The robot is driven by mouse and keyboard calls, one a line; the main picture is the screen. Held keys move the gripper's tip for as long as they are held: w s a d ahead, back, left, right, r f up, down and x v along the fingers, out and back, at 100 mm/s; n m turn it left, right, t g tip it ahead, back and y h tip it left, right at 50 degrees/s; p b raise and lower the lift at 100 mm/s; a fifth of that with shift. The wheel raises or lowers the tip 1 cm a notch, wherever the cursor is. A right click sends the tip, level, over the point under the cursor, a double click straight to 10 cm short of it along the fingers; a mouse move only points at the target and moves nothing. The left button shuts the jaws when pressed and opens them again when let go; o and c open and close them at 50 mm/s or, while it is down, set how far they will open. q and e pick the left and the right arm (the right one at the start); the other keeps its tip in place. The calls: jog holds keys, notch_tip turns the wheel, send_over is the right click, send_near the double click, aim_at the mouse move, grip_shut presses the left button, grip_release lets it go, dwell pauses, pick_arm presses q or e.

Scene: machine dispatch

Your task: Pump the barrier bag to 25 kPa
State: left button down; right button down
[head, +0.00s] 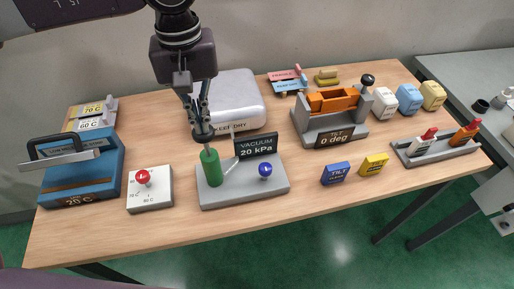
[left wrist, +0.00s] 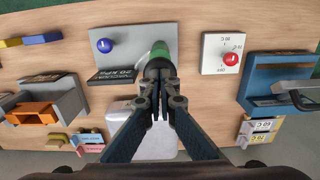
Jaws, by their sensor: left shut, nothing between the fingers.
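The vacuum unit (head: 240,190) is a grey base on the table with a green upright cylinder (head: 211,170), a blue knob (head: 265,170) and a dark display (head: 256,147) reading "VACUUM 20 kPa". My left gripper (head: 203,136) is shut, pointing down right above the green cylinder's dark top. In the left wrist view, the shut fingertips (left wrist: 160,88) lie over the dark top of the green cylinder (left wrist: 160,52); I cannot tell whether they touch it. A pale case (head: 229,98) labelled "KEEP DRY" stands behind. My right gripper is not seen. No separate barrier bag is identifiable.
A blue heater box (head: 80,172) reading 20 C and a red-knob box (head: 150,188) stand left. A tilt stand (head: 330,120) reading 0 deg, blue and yellow blocks (head: 374,163) and a grey rack (head: 434,147) stand right. The table front is clear.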

pick_arm(q)
jog(key=shift+r+p, duration=1.25)
jog(key=shift+r, duration=1.2)
